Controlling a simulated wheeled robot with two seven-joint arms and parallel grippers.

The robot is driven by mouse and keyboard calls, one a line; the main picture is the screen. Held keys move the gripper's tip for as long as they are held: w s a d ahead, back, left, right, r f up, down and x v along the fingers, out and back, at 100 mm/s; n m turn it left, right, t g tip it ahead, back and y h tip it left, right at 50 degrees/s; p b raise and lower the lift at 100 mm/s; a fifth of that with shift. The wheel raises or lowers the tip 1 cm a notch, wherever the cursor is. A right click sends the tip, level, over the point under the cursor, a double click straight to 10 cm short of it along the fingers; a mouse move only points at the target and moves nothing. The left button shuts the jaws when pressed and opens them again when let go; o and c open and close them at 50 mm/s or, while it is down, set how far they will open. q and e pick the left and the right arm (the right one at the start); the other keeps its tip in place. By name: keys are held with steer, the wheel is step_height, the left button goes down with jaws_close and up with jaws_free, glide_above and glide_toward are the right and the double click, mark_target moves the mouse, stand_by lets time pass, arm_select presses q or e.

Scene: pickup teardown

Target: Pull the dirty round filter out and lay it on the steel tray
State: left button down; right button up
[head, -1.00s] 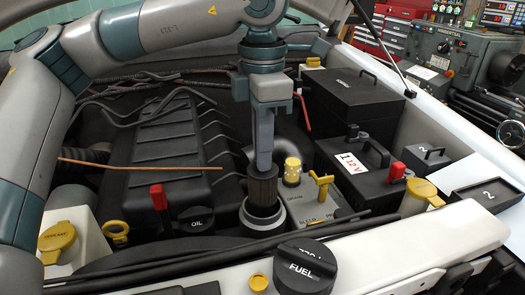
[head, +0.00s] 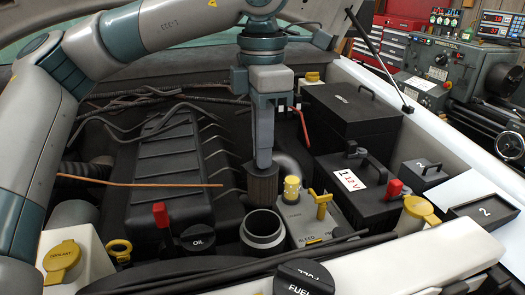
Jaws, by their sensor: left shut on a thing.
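My left gripper (head: 263,158) points straight down and is shut on the round filter (head: 261,179), a dark brown pleated cylinder. It holds the filter upright, just above and behind the open filter housing (head: 263,238), a black cup with a pale rim. The housing's dark inside shows and the filter appears clear of its rim. I cannot make out a steel tray in this view. My right gripper is not in view.
The black battery (head: 352,180) is further right. A copper rod (head: 140,183) crosses the left side. The oil cap (head: 198,238) and fuel cap (head: 303,279) are nearer.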

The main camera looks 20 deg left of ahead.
arm_select(q)
steer(key=shift+r+p, duration=0.65)
steer(key=shift+r, duration=0.8)
